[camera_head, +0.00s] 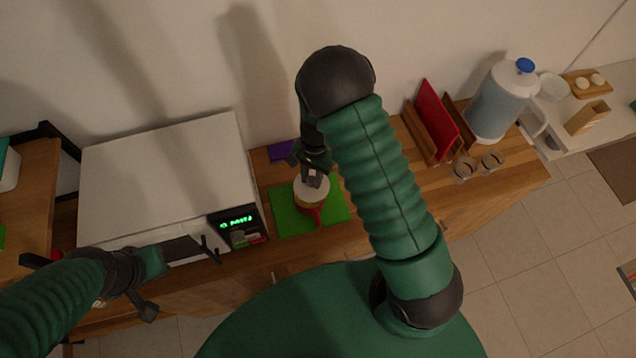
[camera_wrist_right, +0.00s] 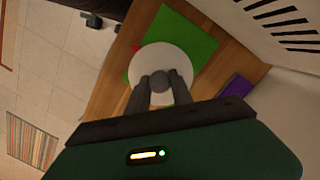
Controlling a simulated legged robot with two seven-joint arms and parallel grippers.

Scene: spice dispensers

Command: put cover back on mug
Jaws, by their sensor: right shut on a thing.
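A mug (camera_head: 309,204) with a red handle stands on a green mat (camera_head: 287,216) on the wooden counter. A round white cover (camera_head: 301,185) is at the top of the mug; I cannot tell whether it is fully seated. My right gripper (camera_head: 311,178) is shut on the cover's knob from above. In the right wrist view the white cover (camera_wrist_right: 148,64) hides most of the mug, and the two fingers (camera_wrist_right: 162,85) close around its grey knob. My left gripper (camera_head: 212,250) is at the left, in front of the microwave and apart from the mug; its fingers look spread, with nothing between them.
A white microwave (camera_head: 165,180) with a lit green display stands left of the mat. A purple item (camera_head: 280,151) lies behind the mat. To the right are a wooden rack with a red board (camera_head: 436,118), two glasses (camera_head: 464,169) and a water jug (camera_head: 500,102).

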